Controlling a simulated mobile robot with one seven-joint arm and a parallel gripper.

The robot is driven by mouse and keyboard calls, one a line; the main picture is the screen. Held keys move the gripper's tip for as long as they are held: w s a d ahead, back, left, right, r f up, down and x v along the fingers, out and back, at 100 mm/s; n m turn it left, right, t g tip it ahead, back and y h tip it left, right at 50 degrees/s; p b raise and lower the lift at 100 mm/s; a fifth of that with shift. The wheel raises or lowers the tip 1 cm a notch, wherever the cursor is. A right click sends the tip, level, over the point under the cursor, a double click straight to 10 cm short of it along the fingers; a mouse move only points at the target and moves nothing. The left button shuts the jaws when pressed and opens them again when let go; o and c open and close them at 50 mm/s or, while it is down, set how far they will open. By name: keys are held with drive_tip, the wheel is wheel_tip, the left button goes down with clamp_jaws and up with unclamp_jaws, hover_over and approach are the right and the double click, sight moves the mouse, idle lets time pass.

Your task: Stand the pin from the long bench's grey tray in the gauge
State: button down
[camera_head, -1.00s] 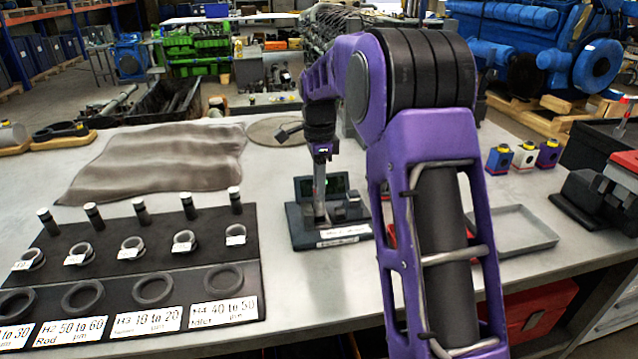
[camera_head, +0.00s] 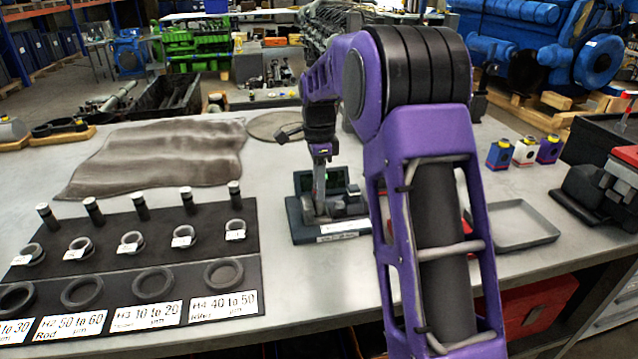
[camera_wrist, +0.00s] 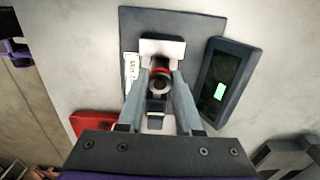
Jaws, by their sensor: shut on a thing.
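The gauge (camera_head: 340,229) is a dark base with a white label and a small green-lit screen, standing mid-bench. In the wrist view the gauge (camera_wrist: 205,24) lies under my gripper, with its dark screen box (camera_wrist: 228,84) to the right. My gripper (camera_head: 320,208) is down over the gauge. In the wrist view my gripper (camera_wrist: 161,84) is shut on the pin (camera_wrist: 160,86), seen end-on as a round dark-centred piece. A red band shows beside it. Whether the pin's lower end touches the gauge is hidden. The grey tray (camera_head: 545,239) at the right looks empty.
A black mat (camera_head: 215,259) with several rings, upright pins and labels lies at the left. A grey cloth (camera_head: 160,155) lies behind it. Several small coloured bottles (camera_head: 524,152) and a red-and-black device (camera_head: 600,188) stand at the right.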

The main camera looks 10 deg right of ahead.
drive_tip(key=shift+f, duration=0.45)
idle(0.4)
drive_tip(key=c, duration=0.5)
unclamp_jaws()
drive_tip(key=shift+o, duration=0.2)
drive_tip(key=o, duration=0.4)
drive_tip(key=shift+c, duration=0.2)
drive_tip(key=shift+r, duration=0.1)
drive_tip(key=shift+r+p, duration=3.05)
drive_tip(key=shift+r, duration=0.85)
